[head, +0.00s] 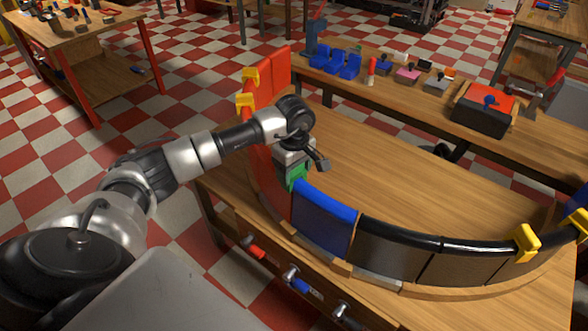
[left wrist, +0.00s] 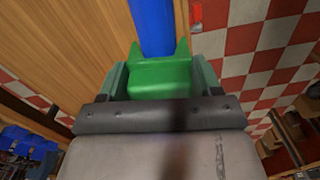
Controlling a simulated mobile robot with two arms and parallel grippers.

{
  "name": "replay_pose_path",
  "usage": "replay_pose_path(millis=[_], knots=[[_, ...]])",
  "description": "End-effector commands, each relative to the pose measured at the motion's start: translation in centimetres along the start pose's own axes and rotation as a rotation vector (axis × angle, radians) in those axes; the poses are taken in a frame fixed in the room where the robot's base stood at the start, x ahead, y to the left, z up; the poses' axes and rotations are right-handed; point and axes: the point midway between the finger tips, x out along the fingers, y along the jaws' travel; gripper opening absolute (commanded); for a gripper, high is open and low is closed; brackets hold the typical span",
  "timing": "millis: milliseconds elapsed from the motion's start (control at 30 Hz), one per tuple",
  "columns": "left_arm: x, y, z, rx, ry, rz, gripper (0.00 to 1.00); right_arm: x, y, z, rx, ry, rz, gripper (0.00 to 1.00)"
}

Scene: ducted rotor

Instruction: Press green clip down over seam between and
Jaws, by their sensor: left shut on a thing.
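The green clip (head: 297,178) is between the fingers of my left gripper (head: 293,166). It sits at the top edge of the curved wall, where a red panel (head: 269,177) meets a blue panel (head: 323,222). In the left wrist view the green clip (left wrist: 160,78) fills the space between both fingers, and the blue panel's top edge (left wrist: 154,25) runs up from it. I cannot tell how far down the clip sits on the seam. The red side is hidden behind my gripper. My right gripper is not in view.
Yellow clips (head: 527,243) straddle other seams of the curved wall. Black panels (head: 392,248) continue right of the blue one. Inside the curve the wooden tabletop (head: 390,170) is bare. A back bench holds blue parts (head: 340,63) and a red-and-black box (head: 482,108).

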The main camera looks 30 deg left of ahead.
Motion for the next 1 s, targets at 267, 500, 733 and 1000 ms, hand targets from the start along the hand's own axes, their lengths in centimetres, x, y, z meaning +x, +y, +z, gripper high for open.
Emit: replay_pose_path(millis=[267,500,733,1000], knots=[[-0.03,0.0,0.0,0.0,0.0,0.0,0.41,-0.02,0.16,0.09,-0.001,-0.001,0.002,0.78],[0.17,0.0,0.0,0.0,0.0,0.0,0.41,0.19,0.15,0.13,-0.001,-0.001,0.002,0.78],[0.45,-0.03,0.0,0.0,0.0,-0.001,0.41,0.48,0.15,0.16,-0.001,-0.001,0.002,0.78],[0.4,-0.02,0.01,0.0,0.0,-0.001,0.94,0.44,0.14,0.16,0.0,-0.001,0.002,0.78]])
